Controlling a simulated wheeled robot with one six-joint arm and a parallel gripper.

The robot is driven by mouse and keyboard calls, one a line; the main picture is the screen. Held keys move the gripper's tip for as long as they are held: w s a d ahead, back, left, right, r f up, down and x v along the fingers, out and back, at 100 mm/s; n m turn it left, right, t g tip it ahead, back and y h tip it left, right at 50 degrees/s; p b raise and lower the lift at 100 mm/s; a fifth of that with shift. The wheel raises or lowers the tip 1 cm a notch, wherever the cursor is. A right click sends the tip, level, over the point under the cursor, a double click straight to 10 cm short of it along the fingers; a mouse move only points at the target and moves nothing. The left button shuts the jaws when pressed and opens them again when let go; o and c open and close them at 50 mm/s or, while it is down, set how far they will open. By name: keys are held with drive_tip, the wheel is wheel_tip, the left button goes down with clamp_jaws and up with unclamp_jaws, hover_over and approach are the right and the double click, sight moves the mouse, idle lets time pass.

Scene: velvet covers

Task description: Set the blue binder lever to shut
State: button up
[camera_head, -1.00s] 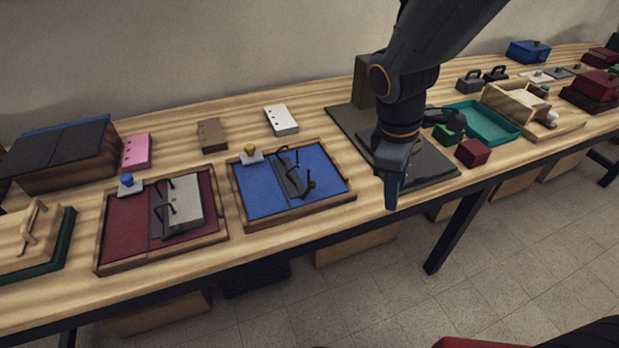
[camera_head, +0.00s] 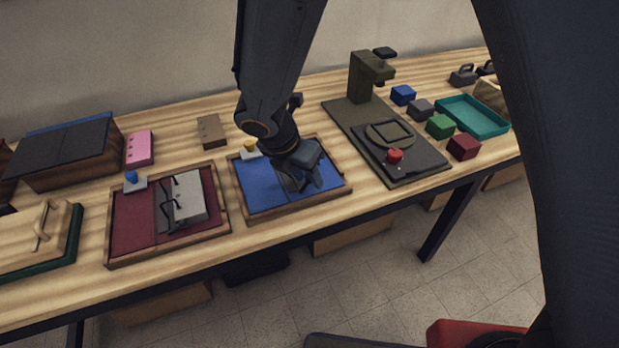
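The blue binder (camera_head: 262,193) lies open in a wooden-rimmed tray on the table. A yellow knob on a small grey base (camera_head: 250,149) sits at its upper left edge. My gripper (camera_head: 303,184) is low over the middle of the blue binder, right of the yellow knob. It hides most of the binder's ring mechanism, so how the rings stand cannot be seen. The gap between my fingers is unclear, and so is whether they touch the binder.
A red binder (camera_head: 135,217) with a blue knob (camera_head: 131,177) and a grey punched block (camera_head: 189,196) lies to the left. A brown block (camera_head: 211,132) lies behind. A dark press (camera_head: 362,78) on a board and several coloured blocks stand to the right.

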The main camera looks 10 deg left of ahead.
drive_tip(key=shift+x, duration=1.1)
clamp_jaws()
drive_tip(key=shift+d+r+y+p, duration=0.15)
drive_tip(key=shift+y+p, duration=0.15)
drive_tip(key=shift+p, duration=0.5)
drive_tip(key=shift+g+p, duration=0.3)
drive_tip(key=shift+p, duration=0.4)
drive_tip(key=shift+f+y, duration=0.3)
drive_tip(key=shift+y, duration=0.1)
drive_tip(key=shift+w, duration=0.1)
